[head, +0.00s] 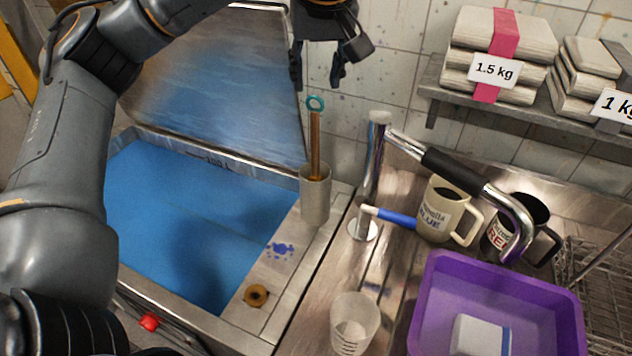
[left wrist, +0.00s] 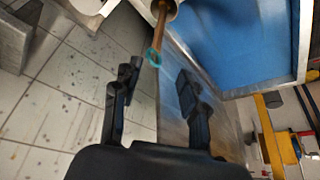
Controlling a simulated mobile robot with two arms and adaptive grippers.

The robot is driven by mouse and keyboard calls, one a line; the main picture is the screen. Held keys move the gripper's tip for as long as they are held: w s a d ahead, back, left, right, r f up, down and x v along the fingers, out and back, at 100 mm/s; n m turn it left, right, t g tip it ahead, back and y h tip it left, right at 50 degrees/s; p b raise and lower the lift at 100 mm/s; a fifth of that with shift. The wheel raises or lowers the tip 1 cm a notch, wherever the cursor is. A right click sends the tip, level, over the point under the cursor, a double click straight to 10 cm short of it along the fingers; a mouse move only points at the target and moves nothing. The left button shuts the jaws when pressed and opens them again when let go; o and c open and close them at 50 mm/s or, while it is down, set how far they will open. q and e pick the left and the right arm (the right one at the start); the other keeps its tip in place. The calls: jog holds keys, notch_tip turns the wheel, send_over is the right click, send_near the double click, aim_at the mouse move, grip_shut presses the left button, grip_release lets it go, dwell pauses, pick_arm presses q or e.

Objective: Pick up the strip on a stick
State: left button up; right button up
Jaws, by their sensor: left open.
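The stick (head: 314,148) is brown, with a teal ring (head: 315,103) at its top end. It stands upright in a metal cup (head: 315,200) on the steel rim beside the blue bath. No strip can be clearly made out; its lower part is hidden in the cup. My left gripper (head: 317,82) is open and empty, pointing down just above the ring. In the left wrist view the ring (left wrist: 154,57) shows between and just beyond the two open fingertips (left wrist: 158,78), with the stick (left wrist: 161,22) running away to the cup. My right gripper is not in view.
The blue bath (head: 190,215) has its lid raised behind the cup. A chrome pipe with a black grip (head: 455,170) stands right of the cup. Mugs (head: 447,210), a purple tub (head: 430,310) and a clear beaker (head: 353,322) are further right and in front.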

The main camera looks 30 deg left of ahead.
aim_at(316, 124)
pick_arm(q)
jog(key=x, duration=0.5)
jog(key=p+x, duration=0.1)
jog(key=x, duration=0.4)
jog(key=shift+d+f, duration=0.2)
jog(key=shift+f+p, duration=0.45)
jog(key=shift+p, duration=0.1)
jog(key=p+x, duration=0.1)
jog(key=x, duration=0.2)
jog(key=shift+w+f+p, duration=0.2)
jog(key=shift+f+p, duration=0.1)
jog(key=shift+w+a+f, duration=0.1)
jog(key=shift+w+f, duration=0.05)
jog(key=shift+f, duration=0.25)
grip_shut()
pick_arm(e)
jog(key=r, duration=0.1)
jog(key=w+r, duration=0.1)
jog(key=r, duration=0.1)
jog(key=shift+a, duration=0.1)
